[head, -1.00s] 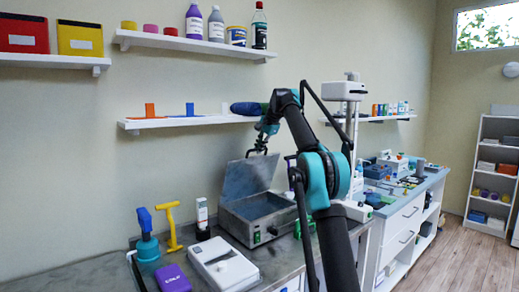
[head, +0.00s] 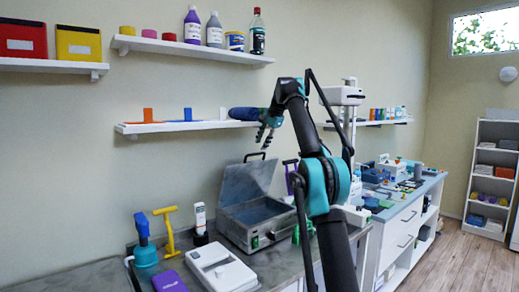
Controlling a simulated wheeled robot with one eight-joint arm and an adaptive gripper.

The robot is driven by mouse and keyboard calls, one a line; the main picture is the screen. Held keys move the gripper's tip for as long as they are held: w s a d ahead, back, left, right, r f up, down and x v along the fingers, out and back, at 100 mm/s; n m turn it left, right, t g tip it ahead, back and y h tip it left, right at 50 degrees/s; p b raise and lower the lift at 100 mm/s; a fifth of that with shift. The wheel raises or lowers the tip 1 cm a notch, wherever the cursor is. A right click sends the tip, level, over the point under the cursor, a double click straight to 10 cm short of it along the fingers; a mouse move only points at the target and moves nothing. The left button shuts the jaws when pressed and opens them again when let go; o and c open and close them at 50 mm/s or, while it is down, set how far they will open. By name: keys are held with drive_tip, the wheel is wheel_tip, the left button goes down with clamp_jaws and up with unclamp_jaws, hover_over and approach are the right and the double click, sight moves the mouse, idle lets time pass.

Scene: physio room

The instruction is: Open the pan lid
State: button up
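A dark handle (head: 254,156) sits at the lid's top edge. My gripper (head: 263,142) hangs just above and to the right of the handle, apart from it. Its fingers look spread, with nothing between them.
A white device (head: 222,268), a purple box (head: 169,282), a blue-and-teal tool (head: 144,240), a yellow tool (head: 167,230) and a white bottle (head: 200,219) stand left of the pan. A wall shelf (head: 185,126) runs close behind my gripper.

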drive_tip(key=shift+s+d+r, duration=0.2)
drive_tip(key=shift+s+r, duration=0.05)
drive_tip(key=shift+r, duration=0.2)
